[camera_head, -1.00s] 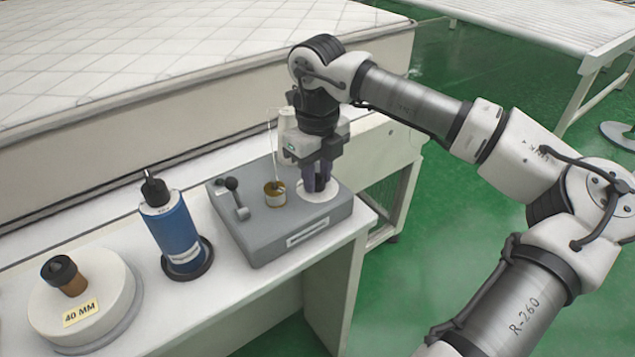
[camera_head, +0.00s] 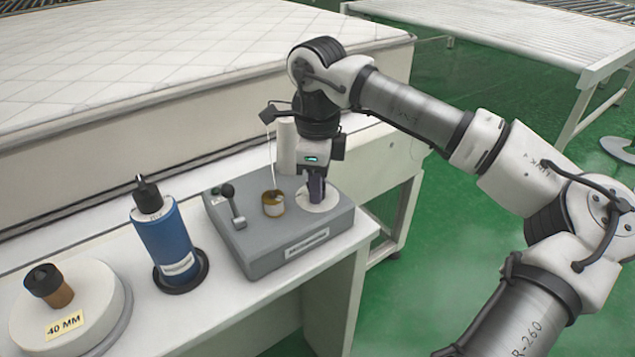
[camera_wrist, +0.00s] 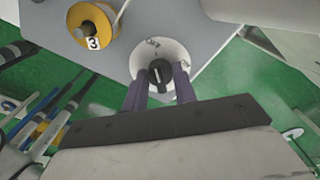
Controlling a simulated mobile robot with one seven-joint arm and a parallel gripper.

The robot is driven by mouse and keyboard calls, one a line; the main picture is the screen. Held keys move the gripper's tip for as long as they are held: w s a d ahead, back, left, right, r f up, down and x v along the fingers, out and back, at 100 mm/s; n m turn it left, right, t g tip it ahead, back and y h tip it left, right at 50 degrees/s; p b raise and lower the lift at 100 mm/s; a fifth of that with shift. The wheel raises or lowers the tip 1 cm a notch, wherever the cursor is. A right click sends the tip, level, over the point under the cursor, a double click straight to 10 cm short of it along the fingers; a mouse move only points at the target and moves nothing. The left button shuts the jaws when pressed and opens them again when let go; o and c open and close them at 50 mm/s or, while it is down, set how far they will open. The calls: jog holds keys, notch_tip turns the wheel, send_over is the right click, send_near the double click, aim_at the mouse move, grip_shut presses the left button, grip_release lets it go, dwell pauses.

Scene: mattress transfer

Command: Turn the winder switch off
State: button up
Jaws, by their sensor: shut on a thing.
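The winder (camera_head: 275,252) is a grey box on the white bench, with a lever on its left and a small yellow-rimmed spool on top. Its switch is a black rotary knob (camera_wrist: 160,75) with a white mark, set on a round white plate (camera_wrist: 150,50) in the wrist view. My gripper (camera_head: 315,195) points straight down over that plate. In the wrist view its two purple fingers (camera_wrist: 160,92) stand on either side of the knob, shut on it. In the head view the fingers hide the knob.
A blue bottle-like cylinder (camera_head: 168,243) stands left of the winder. A white round block labelled "40 MM" (camera_head: 65,320) is farther left. A large white mattress (camera_head: 150,50) lies behind. The spool marked 3 (camera_wrist: 93,27) is close beside my gripper, with a pale thread rising from it.

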dwell(0.4)
jog(key=o, duration=1)
notch_tip(320, 180, up, 14)
jog(key=shift+f, duration=0.1)
